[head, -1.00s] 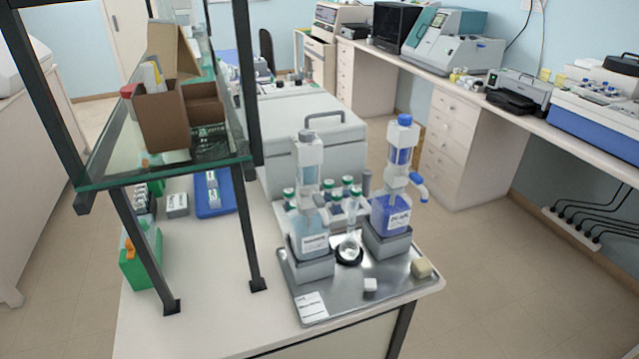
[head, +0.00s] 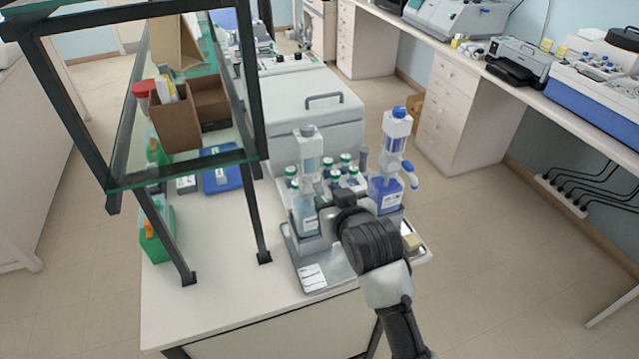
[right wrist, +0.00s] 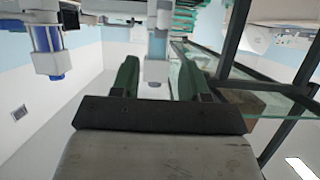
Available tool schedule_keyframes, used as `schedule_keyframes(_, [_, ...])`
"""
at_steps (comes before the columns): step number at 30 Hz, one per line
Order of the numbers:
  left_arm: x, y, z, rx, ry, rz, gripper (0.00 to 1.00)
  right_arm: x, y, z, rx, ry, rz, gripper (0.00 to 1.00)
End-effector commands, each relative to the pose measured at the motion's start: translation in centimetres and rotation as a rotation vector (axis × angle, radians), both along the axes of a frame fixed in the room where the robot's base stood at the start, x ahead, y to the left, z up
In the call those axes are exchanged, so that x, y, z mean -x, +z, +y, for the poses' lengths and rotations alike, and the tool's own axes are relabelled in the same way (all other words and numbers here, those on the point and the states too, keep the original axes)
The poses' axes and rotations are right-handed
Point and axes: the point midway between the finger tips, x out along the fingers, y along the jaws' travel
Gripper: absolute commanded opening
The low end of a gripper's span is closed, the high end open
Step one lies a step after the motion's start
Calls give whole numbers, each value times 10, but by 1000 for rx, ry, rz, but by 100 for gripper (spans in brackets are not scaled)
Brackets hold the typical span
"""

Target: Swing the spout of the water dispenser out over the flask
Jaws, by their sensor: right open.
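The water dispenser (head: 308,170), a clear bottle with a grey-white pump head, stands upright on a grey block at the left of the steel tray. Its spout is hard to make out behind my right gripper (head: 336,203). In the right wrist view, my right gripper (right wrist: 157,82) is open. Its green fingers stand either side of the dispenser's grey-white upper part (right wrist: 157,50), seen beyond them. I cannot tell whether they touch it. The flask, between the two bottles earlier, is hidden behind my right arm. My left gripper is not in view.
A second dispenser with blue liquid and a blue spout (head: 397,150) stands right of my gripper. Green-capped bottles (head: 345,165) are behind. A glass shelf with dark posts (head: 255,215) stands to the left. The bench front left (head: 220,300) is clear.

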Motion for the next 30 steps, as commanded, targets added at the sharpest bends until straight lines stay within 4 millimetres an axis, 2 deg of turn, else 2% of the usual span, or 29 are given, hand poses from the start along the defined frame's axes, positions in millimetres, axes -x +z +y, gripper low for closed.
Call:
schedule_keyframes(9, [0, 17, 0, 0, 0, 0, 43, -46, -18, 14, 1, 0, 2, 45])
schedule_keyframes(15, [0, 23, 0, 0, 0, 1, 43, -66, -28, 21, -1, 0, 1, 45])
schedule_keyframes(21, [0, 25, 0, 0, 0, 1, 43, -75, -33, 23, -1, 0, 1, 45])
schedule_keyframes(30, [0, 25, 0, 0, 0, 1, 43, -77, -34, 24, -1, 0, 0, 45])
